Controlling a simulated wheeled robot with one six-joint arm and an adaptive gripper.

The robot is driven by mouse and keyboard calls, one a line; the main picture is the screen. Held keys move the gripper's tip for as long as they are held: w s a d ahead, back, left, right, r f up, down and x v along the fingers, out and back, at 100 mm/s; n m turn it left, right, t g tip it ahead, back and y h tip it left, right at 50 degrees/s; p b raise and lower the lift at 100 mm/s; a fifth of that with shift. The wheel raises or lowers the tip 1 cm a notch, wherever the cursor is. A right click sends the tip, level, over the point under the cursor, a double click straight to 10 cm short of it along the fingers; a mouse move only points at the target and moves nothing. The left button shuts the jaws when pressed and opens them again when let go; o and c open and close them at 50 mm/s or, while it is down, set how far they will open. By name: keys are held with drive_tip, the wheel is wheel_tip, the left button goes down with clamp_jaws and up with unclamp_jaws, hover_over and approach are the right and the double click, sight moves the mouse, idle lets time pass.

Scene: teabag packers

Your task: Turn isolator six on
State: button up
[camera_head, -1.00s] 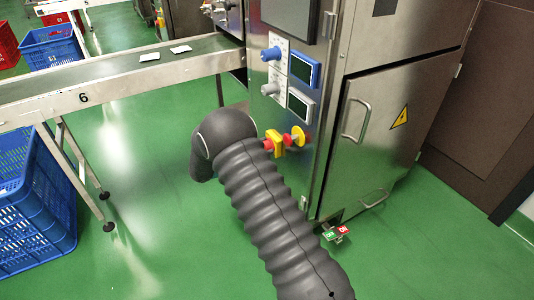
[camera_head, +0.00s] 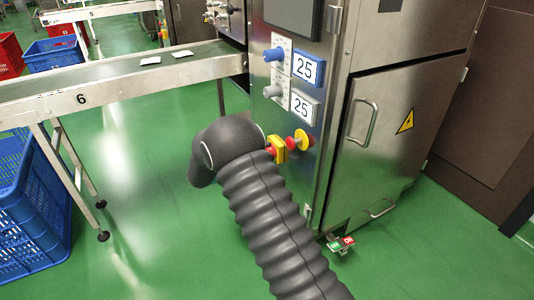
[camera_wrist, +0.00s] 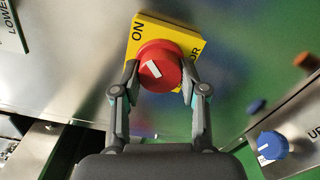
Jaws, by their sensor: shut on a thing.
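Isolator six is a red knob (camera_wrist: 158,62) on a yellow plate (camera_wrist: 188,42). The plate reads ON at its upper left, and other lettering is partly hidden. The knob's short white mark sits slantwise on its face. My gripper (camera_wrist: 160,78) is shut on the knob, one finger on each side. In the head view the isolator's yellow plate (camera_head: 278,147) shows on the side of the steel cabinet, while my arm hides the gripper.
A conveyor (camera_head: 130,82) marked 6 runs left from the cabinet (camera_head: 385,150). A red stop button on a yellow base (camera_head: 305,139) is beside the isolator. A foot switch (camera_head: 341,243) lies on the floor.

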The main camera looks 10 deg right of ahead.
drive_tip(key=shift+w+r+m, duration=0.1)
drive_tip(key=shift+r+m, duration=0.15)
drive_tip(key=shift+m, duration=0.35)
drive_tip(key=o, duration=1.1)
drive_tip(key=shift+d, duration=0.1)
drive_tip(key=shift+f, duration=0.1)
drive_tip(key=v, duration=1.2)
